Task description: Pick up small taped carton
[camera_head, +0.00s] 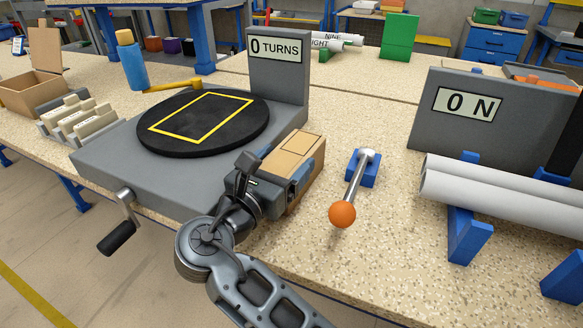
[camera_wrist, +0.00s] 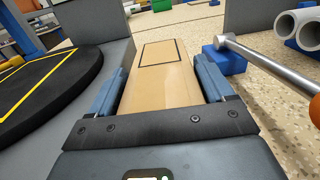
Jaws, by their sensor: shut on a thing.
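The small taped carton (camera_head: 295,146) is a brown box with a dark-outlined rectangle on its top. It is beside the right side of the grey turntable base (camera_head: 170,178). My gripper (camera_head: 292,168) is shut on the carton, with one blue finger on each side. In the wrist view the carton (camera_wrist: 160,75) lies between the two blue fingers of my gripper (camera_wrist: 160,90). I cannot tell whether the carton touches the table. Its lower part is partly hidden by my gripper.
The black turntable (camera_head: 205,122) with a yellow outline is left of the carton, below a "0 TURNS" sign (camera_head: 276,50). A lever with an orange knob (camera_head: 342,214) stands close on the right. White pipes (camera_head: 500,190) lie on blue supports further right. A crank (camera_head: 117,236) sticks out in front.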

